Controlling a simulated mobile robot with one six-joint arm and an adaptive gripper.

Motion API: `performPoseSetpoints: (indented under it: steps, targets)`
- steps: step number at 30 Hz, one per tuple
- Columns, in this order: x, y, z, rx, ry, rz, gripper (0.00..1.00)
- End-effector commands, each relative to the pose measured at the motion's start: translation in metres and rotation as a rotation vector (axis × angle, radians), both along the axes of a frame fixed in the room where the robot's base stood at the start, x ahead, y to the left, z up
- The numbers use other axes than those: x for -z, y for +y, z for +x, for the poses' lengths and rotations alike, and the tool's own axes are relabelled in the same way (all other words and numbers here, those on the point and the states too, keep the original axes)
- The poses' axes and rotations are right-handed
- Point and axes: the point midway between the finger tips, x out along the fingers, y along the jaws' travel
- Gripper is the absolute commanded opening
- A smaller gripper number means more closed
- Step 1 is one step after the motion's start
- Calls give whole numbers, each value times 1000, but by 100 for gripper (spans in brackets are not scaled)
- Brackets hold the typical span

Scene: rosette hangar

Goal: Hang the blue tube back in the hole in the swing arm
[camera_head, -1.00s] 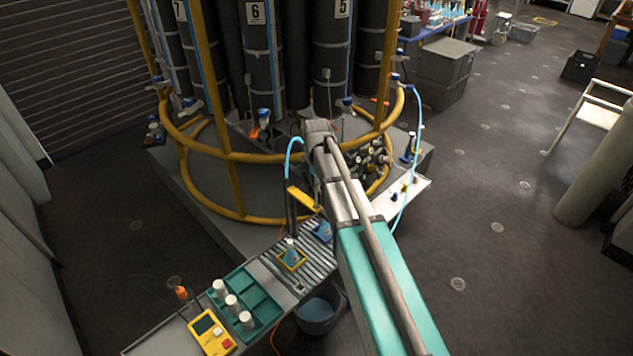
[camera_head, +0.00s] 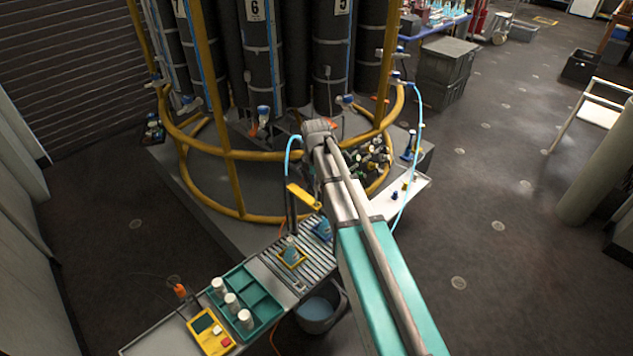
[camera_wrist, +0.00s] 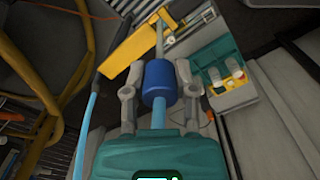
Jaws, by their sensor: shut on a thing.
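In the wrist view my gripper (camera_wrist: 160,70) is shut on the dark blue collar of the blue tube (camera_wrist: 160,84). A light blue length runs from the collar toward my palm, and a thin grey tip points away. The yellow swing arm (camera_wrist: 128,48) lies beyond the fingers. The tip overlaps its right end in the picture. I cannot tell whether the tip is in the hole, which I cannot make out. In the head view the swing arm (camera_head: 303,196) shows left of my arm, which hides my gripper.
A slatted bench (camera_head: 268,262) carries a flask in a yellow frame (camera_head: 292,256), a teal tray (camera_head: 262,298) of white-capped bottles and a yellow meter (camera_head: 211,333). A bucket (camera_head: 318,312) stands below. Yellow rails (camera_head: 240,215) ring dark cylinders behind. Another light blue hose (camera_wrist: 84,140) hangs left of my gripper.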

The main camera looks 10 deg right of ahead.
Motion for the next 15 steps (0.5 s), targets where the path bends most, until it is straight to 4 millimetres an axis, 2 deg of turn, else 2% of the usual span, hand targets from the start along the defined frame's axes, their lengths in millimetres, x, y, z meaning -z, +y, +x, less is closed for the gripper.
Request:
performPoseSetpoints:
  steps: [15]
  targets:
    - [16, 0, 0, 0, 0, 0, 1]
